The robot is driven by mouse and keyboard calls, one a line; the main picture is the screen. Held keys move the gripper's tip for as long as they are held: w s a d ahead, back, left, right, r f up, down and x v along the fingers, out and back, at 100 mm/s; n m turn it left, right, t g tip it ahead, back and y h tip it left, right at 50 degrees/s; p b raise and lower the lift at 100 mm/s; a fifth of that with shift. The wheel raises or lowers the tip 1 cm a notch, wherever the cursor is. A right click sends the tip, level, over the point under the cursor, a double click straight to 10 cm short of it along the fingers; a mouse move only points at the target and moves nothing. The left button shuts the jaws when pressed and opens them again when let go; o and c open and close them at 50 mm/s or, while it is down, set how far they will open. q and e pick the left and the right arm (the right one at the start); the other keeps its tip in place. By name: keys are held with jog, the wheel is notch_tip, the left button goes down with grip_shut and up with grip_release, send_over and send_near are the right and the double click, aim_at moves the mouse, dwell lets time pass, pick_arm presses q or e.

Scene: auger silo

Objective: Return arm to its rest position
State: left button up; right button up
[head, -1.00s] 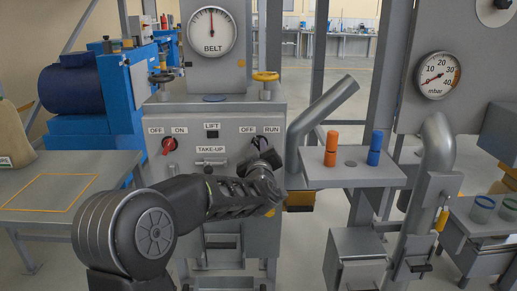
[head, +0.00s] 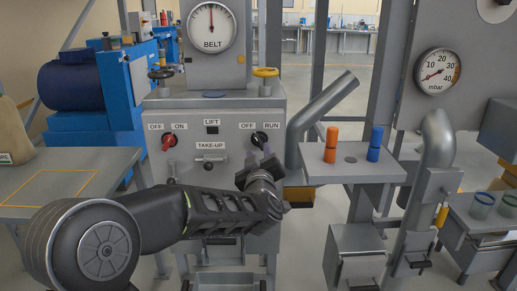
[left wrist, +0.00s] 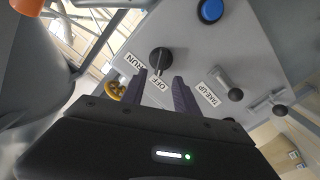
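My left gripper (head: 264,163) is in front of the grey control panel (head: 187,128), just below the black OFF/RUN knob (head: 259,138). In the left wrist view its two dark fingers (left wrist: 170,88) stand apart with nothing between them. The black knob (left wrist: 160,59) shows just beyond the fingertips, with a visible gap. My left arm reaches across the lower left of the head view, its elbow low at the left. My right gripper is in neither view.
The red OFF/ON knob (head: 169,141) and the take-up lever (head: 208,161) are left of my gripper. A grey shelf (head: 318,172) with orange (head: 331,145) and blue (head: 375,144) pegs is close on the right. A grey table (head: 66,180) lies behind my arm.

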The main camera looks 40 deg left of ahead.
pick_arm(q)
jog(key=shift+s+d, duration=0.3)
jog(key=shift+s, duration=0.1)
jog(key=w+d+f+m+h+p, duration=0.25)
jog(key=d+f+m+h, duration=0.35)
jog(key=d+f, duration=0.7)
jog(key=s+d+f+m+g+h+p, duration=0.1)
jog(key=s+d+f+g+h, duration=0.15)
jog(key=d+f, duration=0.4)
jog(key=s+d+f+m+g+h+p, duration=0.1)
jog(key=s+d+f+m+g+h, duration=0.2)
jog(key=f, duration=0.6)
jog(key=s+d+f+g+h+p, duration=0.1)
jog(key=s+d+f, duration=0.3)
jog(key=s, duration=0.5)
jog(key=s+d+f+m+g+h+p, duration=0.1)
jog(key=s+d+f+g+p, duration=0.3)
jog(key=s, duration=0.5)
jog(key=s+d+f+g+h+p, duration=0.1)
jog(key=s+d+f+g+p, duration=0.1)
jog(key=s+d+f, duration=0.3)
jog(key=s+d+g, duration=0.1)
jog(key=s, duration=0.3)
jog(key=shift+d+f+m, duration=0.2)
jog(key=shift+d+m, duration=0.2)
